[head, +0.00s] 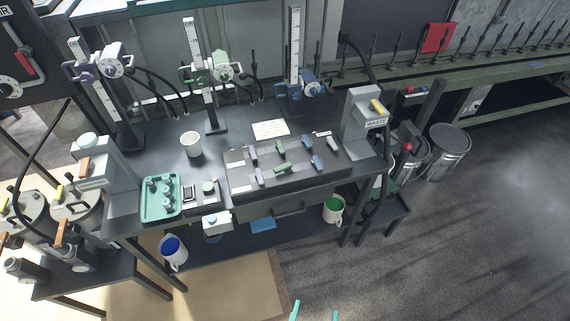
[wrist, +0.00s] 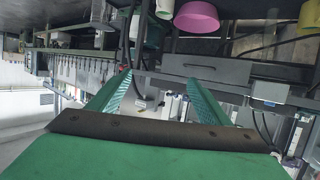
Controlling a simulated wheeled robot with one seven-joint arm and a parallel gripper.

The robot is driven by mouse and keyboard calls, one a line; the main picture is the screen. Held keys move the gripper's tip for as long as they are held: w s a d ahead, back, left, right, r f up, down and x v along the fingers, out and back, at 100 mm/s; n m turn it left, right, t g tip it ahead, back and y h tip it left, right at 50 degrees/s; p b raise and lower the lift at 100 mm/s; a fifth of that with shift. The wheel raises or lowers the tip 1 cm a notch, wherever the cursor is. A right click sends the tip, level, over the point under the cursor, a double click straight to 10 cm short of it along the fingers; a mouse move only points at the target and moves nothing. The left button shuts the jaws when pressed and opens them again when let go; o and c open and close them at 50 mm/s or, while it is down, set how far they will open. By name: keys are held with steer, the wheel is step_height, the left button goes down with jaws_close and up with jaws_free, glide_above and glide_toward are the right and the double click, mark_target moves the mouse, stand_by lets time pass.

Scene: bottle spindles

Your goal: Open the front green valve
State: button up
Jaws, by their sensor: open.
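The front green valve (head: 282,169) is a small green handle in the front row of a dark panel (head: 240,187) on the workbench, in the head view. It lies between a purple front handle (head: 259,177) and a blue front handle (head: 318,163). A back green handle (head: 281,146) is behind it. My gripper (head: 315,308) shows only as two teal fingertips at the bottom edge, well in front of the bench and apart from the valve. In the wrist view my gripper (wrist: 158,84) has its two green fingers spread, with nothing between them. I cannot make out the valve there.
A teal tray (head: 147,207), a small button box (head: 203,192) and a white mug (head: 191,144) stand left of the panel. A grey waste unit (head: 361,125) stands at its right. A lower shelf holds a blue bucket (head: 173,251) and a green-lined bucket (head: 334,209).

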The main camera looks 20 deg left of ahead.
steer(key=w+a+f+n+y, duration=0.15)
steer(key=w+f, duration=0.25)
steer(key=w, duration=0.5)
steer(key=n+g+y, duration=0.2)
steer(key=n+y, duration=0.6)
steer(key=y, duration=0.3)
glide_toward(284, 169)
steer(key=a, duration=0.1)
steer(key=shift+m, duration=0.35)
steer(key=x, duration=1)
steer(key=shift+w+d+r, duration=0.1)
steer(key=shift+w+d, duration=0.05)
steer(key=shift+w, duration=0.25)
